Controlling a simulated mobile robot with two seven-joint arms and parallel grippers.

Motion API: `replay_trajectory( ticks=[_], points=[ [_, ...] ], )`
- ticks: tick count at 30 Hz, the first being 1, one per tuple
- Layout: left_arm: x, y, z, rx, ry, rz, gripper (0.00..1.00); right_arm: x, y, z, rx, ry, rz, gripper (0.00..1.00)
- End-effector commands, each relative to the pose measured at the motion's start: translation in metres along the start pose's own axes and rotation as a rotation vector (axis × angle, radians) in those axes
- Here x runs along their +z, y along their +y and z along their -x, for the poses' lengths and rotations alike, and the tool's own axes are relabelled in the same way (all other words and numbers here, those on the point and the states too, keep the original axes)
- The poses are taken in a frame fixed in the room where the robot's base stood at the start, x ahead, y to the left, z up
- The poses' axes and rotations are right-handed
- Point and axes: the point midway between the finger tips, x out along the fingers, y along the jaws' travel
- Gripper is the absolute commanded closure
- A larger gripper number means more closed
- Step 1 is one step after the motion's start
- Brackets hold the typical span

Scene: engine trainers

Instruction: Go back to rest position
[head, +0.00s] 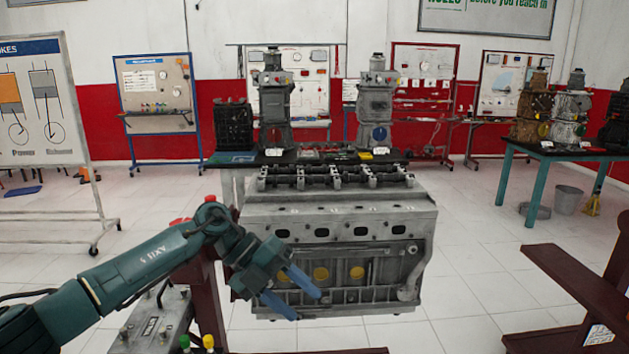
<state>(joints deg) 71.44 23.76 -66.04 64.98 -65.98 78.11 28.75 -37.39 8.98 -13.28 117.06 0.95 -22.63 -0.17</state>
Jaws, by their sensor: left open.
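My left gripper (307,296) comes in from the left on a teal arm. Its two blue fingers are apart and nothing shows between them. It is in front of the lower left part of a grey engine block (338,217) and hides some of that face. I cannot tell whether the fingers touch the block. The engine block shows a camshaft row (335,175) on top and round yellow plugs (321,273) on its front face. My right gripper is not in view.
A dark red stand (211,310) is close to my left arm. A dark red frame (580,285) stands at the right. A teal-legged table (565,153) with engine parts is at the back right. A whiteboard (45,110) stands at the left. Tiled floor is open between them.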

Motion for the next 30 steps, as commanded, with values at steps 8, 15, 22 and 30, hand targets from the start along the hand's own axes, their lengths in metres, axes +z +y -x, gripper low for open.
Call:
replay_trajectory(
  ticks=[8,15,22,30],
  points=[
    [-0.047,-0.046,-0.095,-0.732,-0.013,0.187,0.5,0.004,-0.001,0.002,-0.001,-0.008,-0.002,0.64],
    [-0.055,-0.02,-0.095,-1.209,-0.213,0.625,0.5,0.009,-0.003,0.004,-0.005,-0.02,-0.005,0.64],
    [-0.074,0.085,-0.096,-1.418,-0.491,1.208,0.5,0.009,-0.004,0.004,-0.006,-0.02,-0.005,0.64],
    [-0.165,0.224,-0.121,-1.331,-0.774,1.888,0.5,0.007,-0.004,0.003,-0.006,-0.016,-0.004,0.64]
  ],
)
